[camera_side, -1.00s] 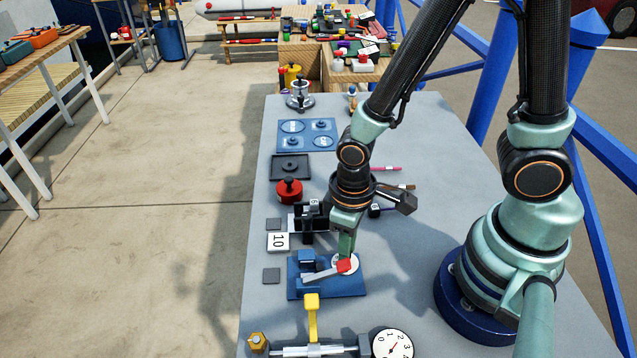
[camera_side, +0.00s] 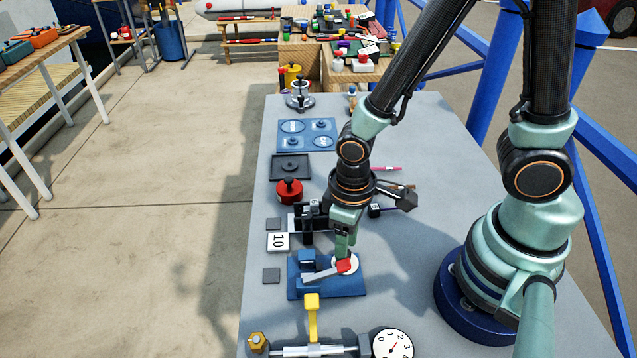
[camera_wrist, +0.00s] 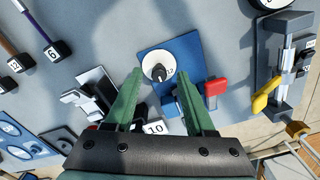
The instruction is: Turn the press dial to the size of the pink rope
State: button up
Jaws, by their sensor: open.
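The blue press (camera_side: 325,288) lies on the grey bench in the side view, with a grey lever ending in a red grip (camera_side: 345,265). Its white dial (camera_wrist: 150,60) with a black knob (camera_wrist: 158,73) shows in the wrist view; a number that looks like 12 is printed at its right edge. My gripper (camera_wrist: 160,80) is open, with its green fingers on either side below the knob, apart from it as far as I can tell. In the side view my gripper (camera_side: 343,252) is low over the dial and partly hides it. A pink rope (camera_side: 386,168) lies behind my wrist, its tag hidden.
A purple rope with a block marked 6 (camera_wrist: 58,50) lies at the wrist view's upper left. A yellow-handled gauge tool (camera_side: 312,318) stands in front. A red pot (camera_side: 289,191) is farther back.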

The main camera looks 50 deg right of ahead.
notch_tip(320, 180, up, 12)
jog(key=shift+f, duration=0.25)
dwell(0.3)
jog(key=w+d+r+m+t, duration=0.3)
jog(key=w+d+r+t, duration=0.2)
jog(key=d+r, duration=0.5)
jog(key=shift+w+r+m+t, duration=0.2)
jog(key=shift+w+m+t, duration=0.1)
